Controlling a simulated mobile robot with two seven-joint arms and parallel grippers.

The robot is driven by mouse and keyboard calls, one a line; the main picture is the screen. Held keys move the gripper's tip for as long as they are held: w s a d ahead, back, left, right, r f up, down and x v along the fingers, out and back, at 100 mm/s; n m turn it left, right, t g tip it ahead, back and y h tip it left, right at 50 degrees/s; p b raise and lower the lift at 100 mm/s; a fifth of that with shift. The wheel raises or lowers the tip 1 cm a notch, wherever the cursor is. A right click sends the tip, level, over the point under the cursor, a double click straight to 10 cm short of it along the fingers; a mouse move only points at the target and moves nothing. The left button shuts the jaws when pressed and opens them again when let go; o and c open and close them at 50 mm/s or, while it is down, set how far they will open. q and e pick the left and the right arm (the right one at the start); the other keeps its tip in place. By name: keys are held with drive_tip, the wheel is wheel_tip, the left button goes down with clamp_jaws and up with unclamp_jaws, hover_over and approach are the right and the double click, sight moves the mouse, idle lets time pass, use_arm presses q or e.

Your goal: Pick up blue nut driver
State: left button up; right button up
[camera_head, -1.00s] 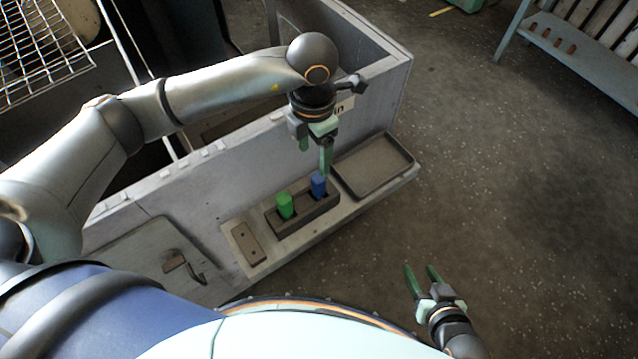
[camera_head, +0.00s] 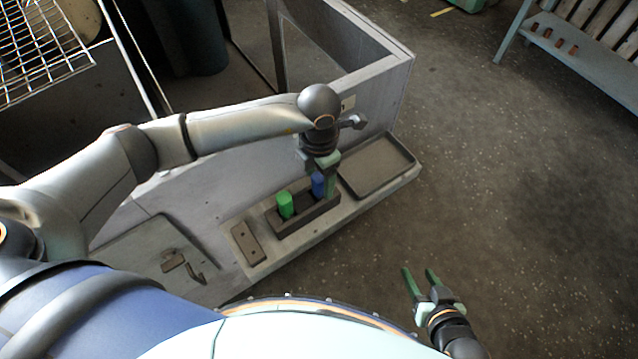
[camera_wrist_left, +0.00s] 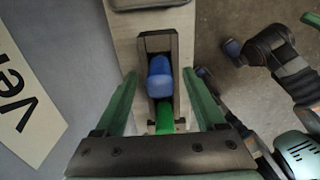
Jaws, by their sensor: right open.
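The blue nut driver (camera_head: 318,184) stands in a dark holder (camera_head: 306,216) on the ledge, partly hidden by my left gripper. A green-handled driver (camera_head: 286,205) stands beside it in the same holder. My left gripper (camera_head: 325,184) points down at the blue handle. In the left wrist view the blue handle (camera_wrist_left: 160,78) lies between the two spread green fingers (camera_wrist_left: 160,88), with a gap on each side. The green handle (camera_wrist_left: 165,117) shows behind it. My right gripper (camera_head: 424,279) is open and empty over the floor at the lower right.
An empty shallow tray (camera_head: 376,166) sits on the ledge right of the holder. A small plate with holes (camera_head: 248,243) lies to its left. The grey housing wall (camera_head: 385,95) rises behind the ledge.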

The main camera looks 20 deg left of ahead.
use_arm(q)
clamp_jaws()
idle(0.3)
drive_tip(key=shift+r, duration=0.1)
wheel_tip(320, 180, up, 10)
drive_tip(key=shift+p, duration=0.4)
drive_tip(key=c, duration=0.6)
unclamp_jaws()
clamp_jaws()
drive_tip(key=shift+s, duration=0.1)
